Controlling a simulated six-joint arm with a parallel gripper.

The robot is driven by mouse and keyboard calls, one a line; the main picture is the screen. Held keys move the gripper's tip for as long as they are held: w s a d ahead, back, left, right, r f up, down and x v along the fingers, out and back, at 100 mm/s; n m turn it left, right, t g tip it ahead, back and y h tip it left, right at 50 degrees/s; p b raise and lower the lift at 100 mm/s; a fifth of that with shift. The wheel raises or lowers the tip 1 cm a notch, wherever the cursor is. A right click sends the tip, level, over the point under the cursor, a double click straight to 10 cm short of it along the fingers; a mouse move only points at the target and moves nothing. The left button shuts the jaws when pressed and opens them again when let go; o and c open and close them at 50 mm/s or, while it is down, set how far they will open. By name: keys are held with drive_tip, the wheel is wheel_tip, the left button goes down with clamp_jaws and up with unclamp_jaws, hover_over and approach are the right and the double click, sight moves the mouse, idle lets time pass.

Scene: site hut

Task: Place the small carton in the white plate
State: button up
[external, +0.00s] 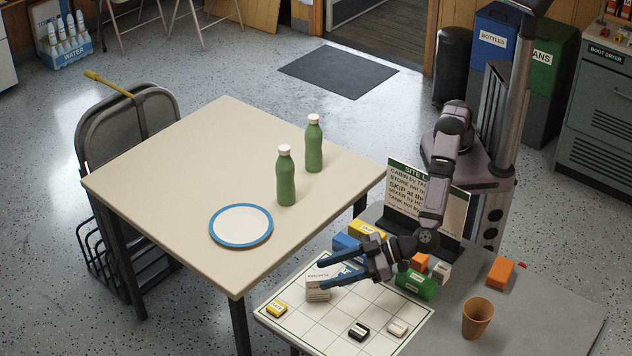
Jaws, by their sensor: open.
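The white plate (241,222) has a blue rim and lies empty near the front corner of the beige table (160,190). A small pale carton (317,294) with printed lettering stands on the gridded white sheet (290,325), on the lower grey surface at the front. My gripper (322,275) is open, with its blue-tipped fingers pointing left at the carton. The fingers overlap the carton in the picture and hide part of it. I cannot tell whether they are around it or above it, or whether they touch it.
Two green bottles (286,178) (314,146) stand on the beige table behind the plate. Yellow (276,309), black (358,331) and white (397,328) blocks lie on the sheet. Coloured boxes, including a green one (415,284), crowd near my wrist. A brown cup (477,318) stands right.

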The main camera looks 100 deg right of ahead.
sight(320, 275)
drive_tip(key=shift+x, duration=1.85)
drive_tip(key=c, duration=1.2)
wheel_tip(320, 275, up, 10)
